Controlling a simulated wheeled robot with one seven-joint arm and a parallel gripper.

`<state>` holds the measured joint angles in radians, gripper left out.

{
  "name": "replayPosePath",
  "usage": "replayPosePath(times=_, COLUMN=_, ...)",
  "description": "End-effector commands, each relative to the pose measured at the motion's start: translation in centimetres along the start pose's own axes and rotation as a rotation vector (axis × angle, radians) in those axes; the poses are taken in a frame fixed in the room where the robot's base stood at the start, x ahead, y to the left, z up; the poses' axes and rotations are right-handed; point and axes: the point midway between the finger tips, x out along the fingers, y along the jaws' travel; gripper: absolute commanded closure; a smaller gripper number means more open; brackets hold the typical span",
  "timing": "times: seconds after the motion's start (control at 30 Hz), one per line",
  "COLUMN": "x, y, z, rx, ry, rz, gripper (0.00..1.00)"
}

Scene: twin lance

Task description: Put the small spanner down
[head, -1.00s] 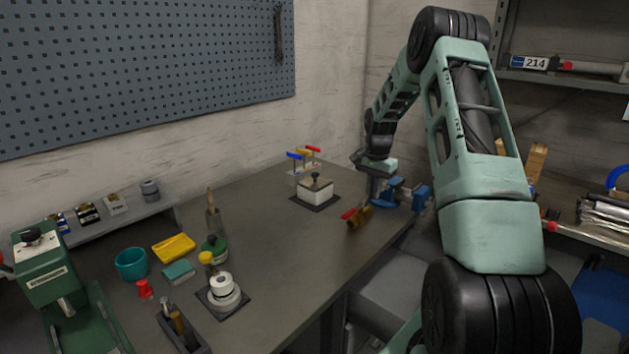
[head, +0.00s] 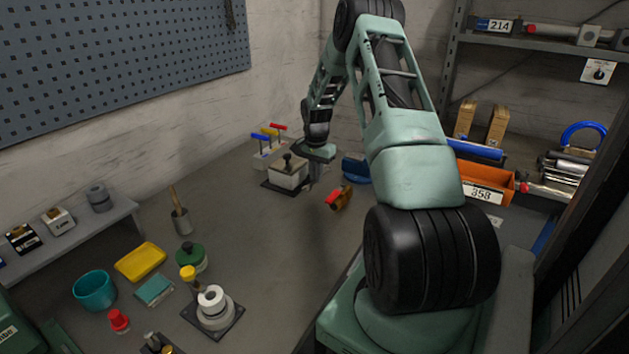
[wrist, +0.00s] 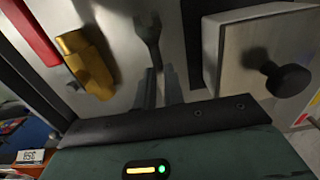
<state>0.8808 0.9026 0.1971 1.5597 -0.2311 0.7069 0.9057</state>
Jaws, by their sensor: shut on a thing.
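The small spanner (wrist: 148,28) is grey with a forked open end, and shows in the wrist view pointing away from my gripper (wrist: 160,88). My gripper is shut on its near part. In the head view my gripper (head: 316,172) is low over the far end of the grey bench (head: 265,240), between the white block and the brass valve. The spanner cannot be made out there. In the wrist view it is over the bare bench top, but I cannot tell whether it touches.
A white block with a black knob (head: 288,174) stands left of my gripper, with coloured-handled tools behind. The bench middle is clear.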

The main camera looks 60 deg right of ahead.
Motion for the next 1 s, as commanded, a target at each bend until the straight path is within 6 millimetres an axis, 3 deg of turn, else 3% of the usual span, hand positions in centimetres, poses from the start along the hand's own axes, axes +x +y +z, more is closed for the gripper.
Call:
replayPosePath(times=0.27, x=3.3, y=0.0, z=0.0, rx=0.000, ry=-0.002, rz=0.000, gripper=1.00)
replayPosePath(times=0.63, x=3.9, y=0.0, z=0.0, rx=0.000, ry=0.000, rz=0.000, gripper=1.00)
replayPosePath(times=0.73, x=3.9, y=0.0, z=0.0, rx=0.000, ry=0.000, rz=0.000, gripper=0.68)
replayPosePath(times=1.0, x=3.8, y=0.0, z=0.0, rx=0.000, ry=0.000, rz=0.000, gripper=0.68)
